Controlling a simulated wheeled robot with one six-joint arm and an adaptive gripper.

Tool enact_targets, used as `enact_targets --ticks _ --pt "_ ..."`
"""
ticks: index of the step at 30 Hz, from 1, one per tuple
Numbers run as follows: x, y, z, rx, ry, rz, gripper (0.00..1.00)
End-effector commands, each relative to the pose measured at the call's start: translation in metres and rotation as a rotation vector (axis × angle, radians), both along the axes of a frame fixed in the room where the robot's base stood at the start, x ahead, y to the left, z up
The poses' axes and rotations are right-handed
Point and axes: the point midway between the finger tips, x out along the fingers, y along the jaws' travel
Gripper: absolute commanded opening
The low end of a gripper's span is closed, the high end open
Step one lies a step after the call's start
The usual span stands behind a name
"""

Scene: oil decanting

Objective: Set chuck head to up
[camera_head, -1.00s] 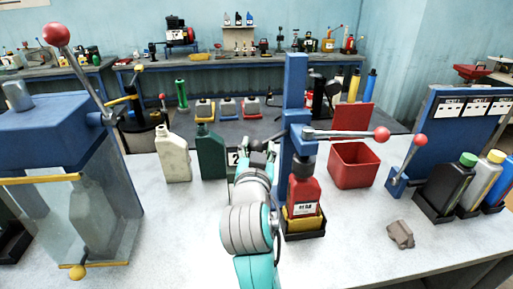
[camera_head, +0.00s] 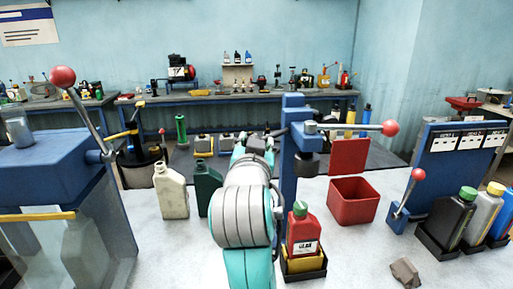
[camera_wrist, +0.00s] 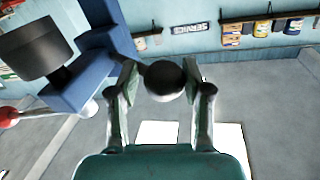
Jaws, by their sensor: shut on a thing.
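The blue press (camera_head: 293,115) stands upright at mid-table. Its dark chuck head (camera_head: 306,162) hangs high on the column, with a clear gap above the green-capped red bottle (camera_head: 303,230). A side lever with a red ball (camera_head: 390,128) sticks out to the right. My gripper (camera_wrist: 167,82) is shut around a dark round knob (camera_wrist: 163,77) in the wrist view. The chuck head also shows there at upper left (camera_wrist: 35,45). In the head view my arm hides much of the gripper and the knob, just left of the column.
A red open bin (camera_head: 352,203) is right of the press. A white jug (camera_head: 171,192) and a dark green jug (camera_head: 205,188) stand left of my arm. A grey lump (camera_head: 405,272) lies at front right.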

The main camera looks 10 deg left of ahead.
Motion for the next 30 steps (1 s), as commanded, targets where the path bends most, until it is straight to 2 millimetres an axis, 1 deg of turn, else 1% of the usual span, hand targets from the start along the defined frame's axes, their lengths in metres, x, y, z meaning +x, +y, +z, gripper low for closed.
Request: enact_targets --ticks 1,2,3,5,24,28,30 --pt "-0.001 0.007 0.009 0.006 -0.020 0.019 0.00" --pt "-0.001 0.007 0.009 0.006 -0.020 0.019 0.00" --pt "-0.001 0.007 0.009 0.006 -0.020 0.019 0.51" --pt "-0.001 0.007 0.008 0.006 -0.020 0.019 0.65" --pt "-0.001 0.002 0.005 0.004 -0.014 0.008 0.65" --pt "-0.010 0.002 0.005 0.004 -0.015 0.009 0.65" --pt "-0.020 0.001 0.005 0.004 -0.014 0.008 0.65"
